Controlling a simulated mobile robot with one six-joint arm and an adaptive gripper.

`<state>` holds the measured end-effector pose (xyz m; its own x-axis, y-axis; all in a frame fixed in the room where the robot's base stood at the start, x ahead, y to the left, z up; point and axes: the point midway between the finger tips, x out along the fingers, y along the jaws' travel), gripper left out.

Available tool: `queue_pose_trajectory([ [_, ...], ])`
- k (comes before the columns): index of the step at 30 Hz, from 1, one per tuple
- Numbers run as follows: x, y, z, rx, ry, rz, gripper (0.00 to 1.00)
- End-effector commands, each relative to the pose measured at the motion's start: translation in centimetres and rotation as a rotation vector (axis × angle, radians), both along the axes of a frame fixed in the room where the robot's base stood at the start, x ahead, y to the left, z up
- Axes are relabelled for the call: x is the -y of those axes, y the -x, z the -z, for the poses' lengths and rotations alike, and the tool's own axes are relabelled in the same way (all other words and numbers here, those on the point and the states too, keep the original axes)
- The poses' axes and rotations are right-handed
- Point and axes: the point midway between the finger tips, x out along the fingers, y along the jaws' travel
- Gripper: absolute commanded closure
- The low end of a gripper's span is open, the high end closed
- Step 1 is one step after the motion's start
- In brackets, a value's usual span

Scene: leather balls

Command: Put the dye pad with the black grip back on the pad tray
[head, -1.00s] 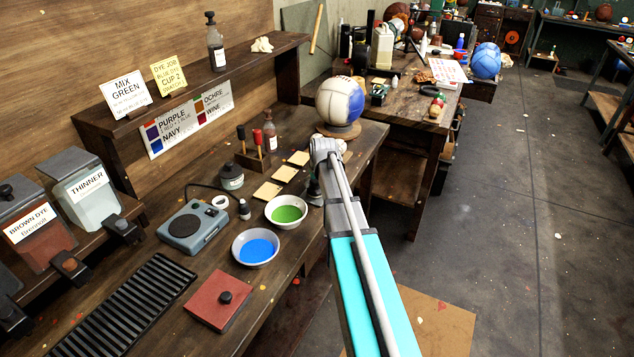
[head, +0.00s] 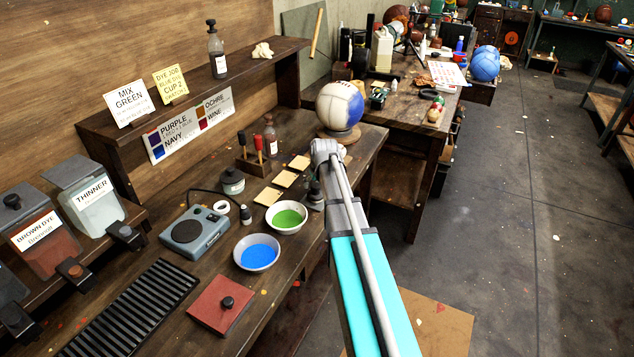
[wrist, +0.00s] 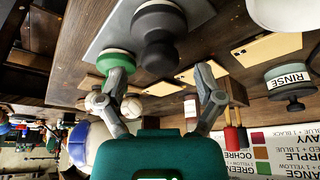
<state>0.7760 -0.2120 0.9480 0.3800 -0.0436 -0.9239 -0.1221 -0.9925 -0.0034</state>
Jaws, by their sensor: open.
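In the wrist view, a dark dye pad with a black grip (wrist: 160,56) stands between and beyond my open fingers. A second pad with a green grip (wrist: 117,62) stands beside it, partly behind my left finger. A flat grey plate, which looks like the pad tray (wrist: 100,42), lies by both pads; I cannot tell whether the black-grip pad rests on it. My gripper (wrist: 162,80) is open, with nothing held. In the head view my arm hides the gripper's fingers and most of the tray; a dark grip (head: 315,188) shows just left of the arm.
Bowls of green dye (head: 286,217) and blue dye (head: 257,252) stand left of my arm. Tan swatches (head: 285,179), a rinse jar (head: 232,181) and a white-and-blue ball (head: 340,105) on a stand are close by. The bench edge lies under the arm.

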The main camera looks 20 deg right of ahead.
Motion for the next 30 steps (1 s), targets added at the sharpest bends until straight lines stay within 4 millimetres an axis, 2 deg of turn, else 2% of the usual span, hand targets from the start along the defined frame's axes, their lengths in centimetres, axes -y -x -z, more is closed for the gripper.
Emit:
queue_pose_trajectory([
  [1, 0.0, 0.3, -0.9, 0.0, 0.0, 0.0, 0.14],
  [3, -0.1, 0.5, -1.5, 0.0, 0.0, 0.0, 0.14],
  [30, -0.3, 3.4, -8.4, 0.0, 0.0, 0.001, 0.14],
])
